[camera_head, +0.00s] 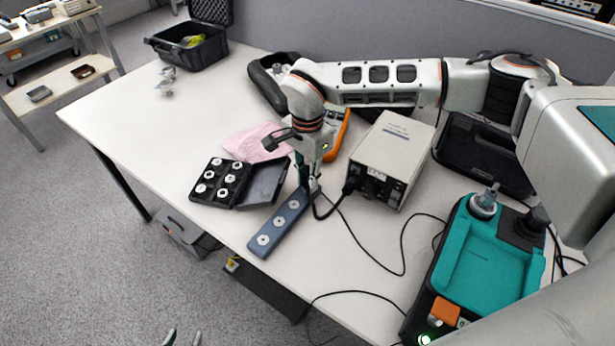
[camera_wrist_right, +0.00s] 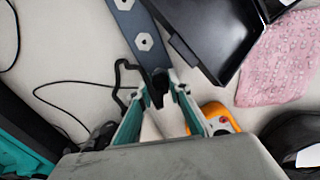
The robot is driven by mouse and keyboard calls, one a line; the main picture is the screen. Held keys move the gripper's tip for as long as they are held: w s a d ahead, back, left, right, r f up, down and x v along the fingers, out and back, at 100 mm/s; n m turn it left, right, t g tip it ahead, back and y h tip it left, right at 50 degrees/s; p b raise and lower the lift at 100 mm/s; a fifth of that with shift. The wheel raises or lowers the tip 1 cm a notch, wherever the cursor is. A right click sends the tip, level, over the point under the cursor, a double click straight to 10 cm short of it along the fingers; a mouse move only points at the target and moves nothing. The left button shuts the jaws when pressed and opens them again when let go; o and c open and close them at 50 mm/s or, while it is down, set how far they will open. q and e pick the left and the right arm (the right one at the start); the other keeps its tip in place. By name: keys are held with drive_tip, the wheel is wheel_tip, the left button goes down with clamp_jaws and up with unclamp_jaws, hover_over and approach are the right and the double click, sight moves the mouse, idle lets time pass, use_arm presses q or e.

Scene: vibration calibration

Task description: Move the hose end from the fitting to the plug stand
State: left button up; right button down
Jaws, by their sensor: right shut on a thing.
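A black hose (camera_head: 324,213) curves from a dark connector (camera_head: 352,184) on the front of a beige box to my right gripper (camera_head: 311,190). The right gripper points down and is shut on the black hose end (camera_wrist_right: 157,88), which shows between its teal fingers in the right wrist view. It is at the far end of a blue-grey bar (camera_head: 271,231) with pale hexagonal pieces along it, which looks like the plug stand. Whether the hose end touches the bar is hidden. Only the fingertips of my left gripper (camera_head: 182,338) show, open and apart, at the bottom edge.
The beige box (camera_head: 391,150) stands right of the gripper. An open black case (camera_head: 219,182) with hexagonal pieces and a pink cloth (camera_head: 256,142) lie left. A teal unit (camera_head: 485,258) stands at the right. Thin cables cross the front. The table's left part is mostly clear.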

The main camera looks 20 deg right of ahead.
use_arm(q)
drive_tip(key=shift+w+r, duration=0.1)
drive_tip(key=shift+r, duration=0.1)
drive_tip(key=shift+w+r, duration=0.15)
drive_tip(key=shift+w, duration=0.15)
use_arm(e)
drive_tip(key=shift+f, duration=0.1)
use_arm(q)
drive_tip(key=shift+s+r, duration=0.1)
drive_tip(key=shift+s, duration=0.05)
use_arm(e)
drive_tip(key=shift+f, duration=0.1)
idle(0.5)
use_arm(q)
drive_tip(key=shift+s, duration=0.15)
idle(0.4)
drive_tip(key=shift+w+r+p, duration=0.25)
drive_tip(key=shift+w+p, duration=0.05)
drive_tip(key=shift+w, duration=0.15)
use_arm(e)
drive_tip(key=shift+f, duration=0.1)
